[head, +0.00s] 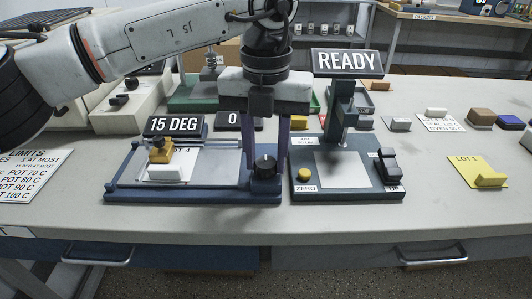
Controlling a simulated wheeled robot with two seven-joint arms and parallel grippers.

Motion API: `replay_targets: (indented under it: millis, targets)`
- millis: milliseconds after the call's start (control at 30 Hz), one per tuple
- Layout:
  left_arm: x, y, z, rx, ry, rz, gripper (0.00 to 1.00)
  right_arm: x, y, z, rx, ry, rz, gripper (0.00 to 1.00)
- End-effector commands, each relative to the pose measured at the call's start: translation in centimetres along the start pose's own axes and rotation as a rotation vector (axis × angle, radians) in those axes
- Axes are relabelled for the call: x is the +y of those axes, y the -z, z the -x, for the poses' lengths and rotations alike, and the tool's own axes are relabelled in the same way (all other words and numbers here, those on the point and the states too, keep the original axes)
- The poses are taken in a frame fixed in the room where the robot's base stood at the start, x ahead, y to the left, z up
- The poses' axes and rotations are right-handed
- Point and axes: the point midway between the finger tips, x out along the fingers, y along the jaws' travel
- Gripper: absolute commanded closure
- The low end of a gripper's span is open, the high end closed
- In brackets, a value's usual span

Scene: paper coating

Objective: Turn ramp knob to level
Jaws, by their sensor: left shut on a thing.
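The ramp device (200,194) is a blue base with a pale tilted plate and rails at the centre left of the bench. Its dark ramp knob (265,163) stands on a blue block at the base's right end. The fingers and wrist hide part of what is behind. My right gripper is not in view.
A second sign (232,120) showing "0" is partly covered by my gripper. Just right stands a device (347,193) with a "READY" display (346,62), a yellow ZERO button (304,175) and a dark lever (389,165). A yellow block (490,180) lies farther right.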

Motion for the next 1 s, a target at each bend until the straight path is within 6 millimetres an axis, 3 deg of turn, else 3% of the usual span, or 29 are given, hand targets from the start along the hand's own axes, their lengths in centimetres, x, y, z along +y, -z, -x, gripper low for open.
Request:
replay_targets:
  millis: [67,100,200,567,1000]
  targets:
    - [0.1,0.0,0.1,0.0,0.0,0.004,0.9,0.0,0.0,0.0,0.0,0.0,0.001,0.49]
    - [0.1,0.0,0.1,0.0,0.0,0.004,0.66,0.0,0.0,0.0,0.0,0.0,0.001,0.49]
    - [0.0,0.0,0.1,0.0,0.001,0.003,0.49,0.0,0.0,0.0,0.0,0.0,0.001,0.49]
    - [0.0,0.0,0.4,-0.001,0.001,0.001,0.49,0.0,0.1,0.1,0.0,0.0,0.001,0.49]
    - [0.0,0.0,8.2,-0.002,0.002,0.003,0.49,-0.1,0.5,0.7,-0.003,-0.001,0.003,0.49]
